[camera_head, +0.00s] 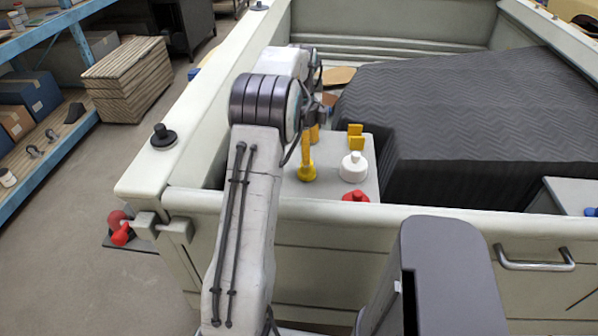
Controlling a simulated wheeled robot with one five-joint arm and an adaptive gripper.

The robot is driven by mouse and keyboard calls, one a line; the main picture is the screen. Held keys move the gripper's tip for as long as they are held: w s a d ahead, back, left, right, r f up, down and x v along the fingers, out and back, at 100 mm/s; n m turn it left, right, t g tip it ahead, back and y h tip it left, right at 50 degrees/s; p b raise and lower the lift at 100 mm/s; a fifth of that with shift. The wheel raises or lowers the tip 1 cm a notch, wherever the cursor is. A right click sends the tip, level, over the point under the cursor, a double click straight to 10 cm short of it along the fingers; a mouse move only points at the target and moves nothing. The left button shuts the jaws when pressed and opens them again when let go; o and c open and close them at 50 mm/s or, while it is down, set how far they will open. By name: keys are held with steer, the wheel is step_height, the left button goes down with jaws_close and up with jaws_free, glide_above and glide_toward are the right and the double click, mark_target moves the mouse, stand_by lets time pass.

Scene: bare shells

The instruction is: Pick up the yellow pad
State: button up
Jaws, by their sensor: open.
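A small yellow blocky piece (356,138), which looks like the yellow pad, sits near the back right of a grey surface (334,189) inside the pale truck bed. A yellow knobbed object (306,166) stands to its left, with an orange-yellow thing (314,134) partly hidden behind it. My gripper (326,101) is open, to the left of and above the yellow piece and apart from it in the picture. My arm's wrist hides much of the gripper, and the fingers show only in small part.
A white knobbed object (353,167) and a red one (355,196) stand close in front of the yellow piece. The truck bed's near wall (440,218) and left wall (185,115) surround the area. A dark quilted cover (460,100) rises on the right.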

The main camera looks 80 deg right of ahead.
mark_target(307, 171)
steer(key=shift+s+d+f+m, duration=0.1)
steer(key=shift+s+f+m, duration=0.2)
steer(key=shift+s+f, duration=0.25)
steer(key=shift+s+d+f+m, duration=0.1)
steer(key=shift+s+f+m, duration=0.25)
steer(key=shift+f, duration=0.35)
steer(key=shift+f+p, duration=0.45)
steer(key=shift+f, duration=2.55)
steer(key=shift+c, duration=0.4)
steer(key=c, duration=1)
